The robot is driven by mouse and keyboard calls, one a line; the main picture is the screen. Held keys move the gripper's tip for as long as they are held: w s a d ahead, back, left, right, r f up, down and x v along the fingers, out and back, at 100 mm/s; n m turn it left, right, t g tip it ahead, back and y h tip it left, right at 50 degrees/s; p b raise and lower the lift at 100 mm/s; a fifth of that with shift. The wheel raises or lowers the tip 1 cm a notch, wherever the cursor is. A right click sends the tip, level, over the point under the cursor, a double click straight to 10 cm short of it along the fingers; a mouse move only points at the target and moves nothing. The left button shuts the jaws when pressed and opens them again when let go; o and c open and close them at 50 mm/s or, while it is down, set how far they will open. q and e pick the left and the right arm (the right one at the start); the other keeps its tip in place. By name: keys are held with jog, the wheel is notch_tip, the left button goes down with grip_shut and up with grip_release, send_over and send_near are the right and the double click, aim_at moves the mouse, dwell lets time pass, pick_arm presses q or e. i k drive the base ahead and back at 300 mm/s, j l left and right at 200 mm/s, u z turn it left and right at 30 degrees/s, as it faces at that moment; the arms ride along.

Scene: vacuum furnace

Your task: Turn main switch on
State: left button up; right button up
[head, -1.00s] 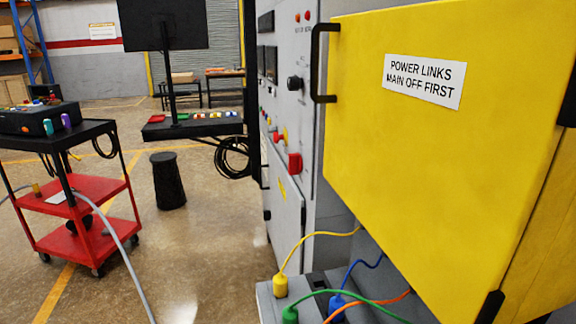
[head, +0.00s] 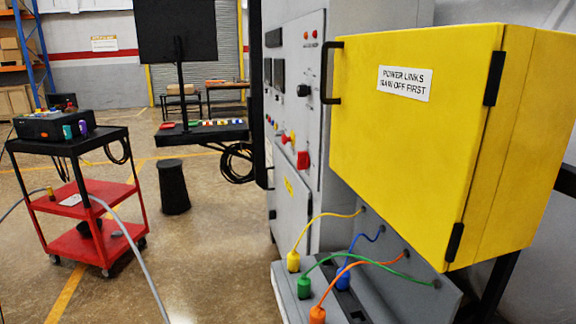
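The grey control cabinet (head: 313,128) stands at the middle of the head view, with its panel seen at a steep angle. On the panel are a red block-shaped handle (head: 303,160), a red-and-yellow switch (head: 287,138) and a black knob (head: 304,90). I cannot tell which of these is the main switch, and no on or off position can be read. Neither of my grippers is in view.
A yellow box (head: 410,150) labelled "POWER LINKS MAIN OFF FIRST" juts out on the right, closed. Below it, coloured cables run to plugs on a grey ledge (head: 285,280). A red cart (head: 75,205) with a trailing grey hose stands left.

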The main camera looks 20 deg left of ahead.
aim_at(304, 160)
jog(key=k+u, duration=0.2)
jog(key=u, duration=1.1)
jog(key=i+j+u, duration=0.3)
jog(key=i, duration=0.3)
jog(key=i+u, duration=0.3)
jog(key=i, duration=1.1)
jog(key=i+j+z, duration=0.15)
jog(key=i, duration=0.7)
